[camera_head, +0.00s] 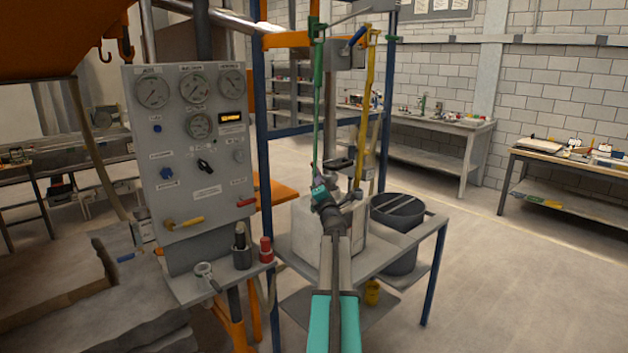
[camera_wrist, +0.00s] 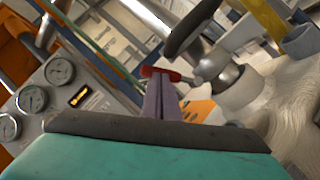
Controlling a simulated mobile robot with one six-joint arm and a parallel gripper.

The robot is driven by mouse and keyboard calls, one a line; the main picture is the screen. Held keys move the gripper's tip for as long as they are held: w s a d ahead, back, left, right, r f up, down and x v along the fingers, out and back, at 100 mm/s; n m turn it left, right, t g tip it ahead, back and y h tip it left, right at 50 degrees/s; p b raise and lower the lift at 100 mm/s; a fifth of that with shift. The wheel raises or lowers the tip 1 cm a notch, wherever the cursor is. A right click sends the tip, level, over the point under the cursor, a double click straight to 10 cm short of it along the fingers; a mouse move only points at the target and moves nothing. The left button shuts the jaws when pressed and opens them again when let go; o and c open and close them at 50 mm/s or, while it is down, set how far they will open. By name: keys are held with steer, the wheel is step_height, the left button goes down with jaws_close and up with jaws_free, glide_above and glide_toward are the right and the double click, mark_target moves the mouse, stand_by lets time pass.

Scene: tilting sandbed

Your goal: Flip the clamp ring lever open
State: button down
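A small red lever (camera_wrist: 160,73) shows in the wrist view, just past my fingertips, beside a shiny metal fitting (camera_wrist: 222,80) that appears to be the clamp ring. My gripper (camera_wrist: 159,84) has its narrow purple-grey fingers close together. Their tips overlap the red lever in the picture; I cannot tell whether they touch it. In the head view my gripper (camera_head: 315,171) is at the far end of my arm, above the pale block on the stand. The red lever is too small or hidden to make out there.
A gauge panel (camera_head: 192,150) stands to the left. A green strap (camera_head: 317,95) and a yellow strap (camera_head: 365,105) hang close by my gripper. A dark bucket (camera_head: 397,212) sits right of the pale block (camera_head: 357,250). Open floor lies at the right.

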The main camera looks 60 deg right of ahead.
steer(key=shift+b+v, duration=0.7)
steer(key=shift+v, duration=0.4)
steer(key=b+v, duration=0.3)
steer(key=v, duration=0.8)
steer(key=shift+s+a+r+b, duration=0.2)
steer(key=shift+s+a+b, duration=0.05)
steer(key=shift+a+b, duration=0.2)
